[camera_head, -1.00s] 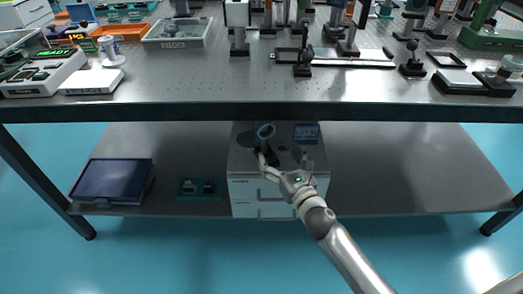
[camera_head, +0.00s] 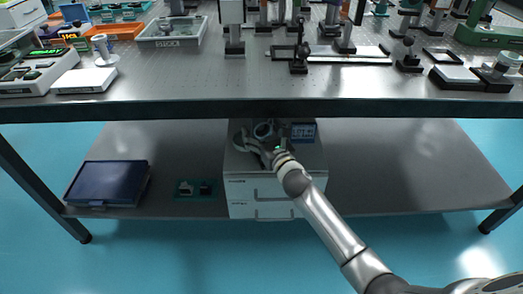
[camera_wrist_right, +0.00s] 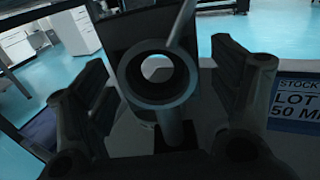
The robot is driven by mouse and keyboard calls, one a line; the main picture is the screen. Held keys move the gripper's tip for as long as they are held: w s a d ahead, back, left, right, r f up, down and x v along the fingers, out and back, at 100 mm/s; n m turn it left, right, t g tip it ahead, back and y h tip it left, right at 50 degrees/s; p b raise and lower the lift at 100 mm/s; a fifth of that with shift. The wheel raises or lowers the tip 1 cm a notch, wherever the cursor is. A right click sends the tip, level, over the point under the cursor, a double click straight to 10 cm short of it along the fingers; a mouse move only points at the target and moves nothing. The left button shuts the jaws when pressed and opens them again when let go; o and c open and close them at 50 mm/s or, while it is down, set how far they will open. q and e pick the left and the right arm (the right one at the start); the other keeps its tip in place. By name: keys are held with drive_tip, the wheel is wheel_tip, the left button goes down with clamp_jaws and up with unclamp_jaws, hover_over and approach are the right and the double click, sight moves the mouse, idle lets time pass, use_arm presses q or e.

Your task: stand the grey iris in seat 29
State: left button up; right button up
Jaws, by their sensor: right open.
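The grey iris (camera_head: 264,130), a dark ring on a post, stands on top of the white drawer cabinet (camera_head: 240,188) on the lower shelf. In the right wrist view the iris ring (camera_wrist_right: 158,101) is close and faces me, its post (camera_wrist_right: 176,130) below. My right gripper (camera_head: 262,146) is open at the iris, with one finger on each side of it in the right wrist view; I cannot tell whether they touch it. My left gripper is not in view. I cannot make out seat 29.
A blue stock sign (camera_head: 303,132) stands right of the iris; it is close to the right finger in the wrist view (camera_wrist_right: 296,100). The table's front edge (camera_head: 400,108) overhangs the cabinet. A dark blue case (camera_head: 108,183) lies on the left of the shelf. The shelf's right is clear.

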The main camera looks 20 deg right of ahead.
drive_tip(key=shift+c, duration=0.2)
clamp_jaws()
drive_tip(key=shift+w+r, duration=0.1)
drive_tip(key=shift+r, duration=0.05)
idle(0.4)
